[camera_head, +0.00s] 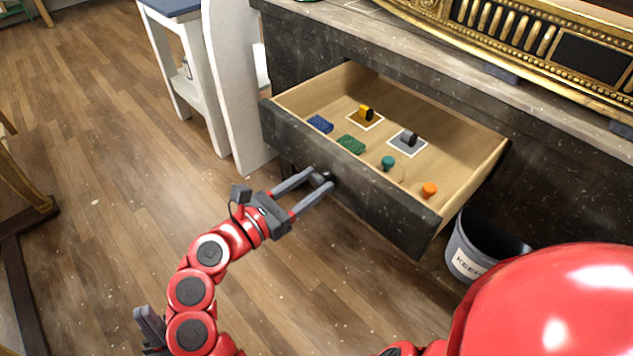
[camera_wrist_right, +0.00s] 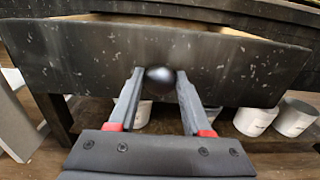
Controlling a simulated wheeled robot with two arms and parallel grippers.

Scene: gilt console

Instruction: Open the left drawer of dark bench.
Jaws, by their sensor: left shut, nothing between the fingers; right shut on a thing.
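The dark bench (camera_head: 565,190) has a drawer (camera_head: 345,182) pulled well out, with its pale wooden inside showing. My right gripper (camera_head: 320,179) is shut on this knob, one finger on each side. It also shows in the right wrist view (camera_wrist_right: 158,88). My left gripper (camera_head: 150,328) is low at the left of the head view, away from the bench, shut and empty, partly hidden by the red arm.
The drawer holds a blue block (camera_head: 320,124), a green block (camera_head: 351,145), and small yellow, grey, teal and orange items. A labelled grey bin (camera_head: 462,258) stands below at the right. White furniture (camera_head: 232,80) stands close to the drawer's left. Open floor (camera_head: 90,150) lies left.

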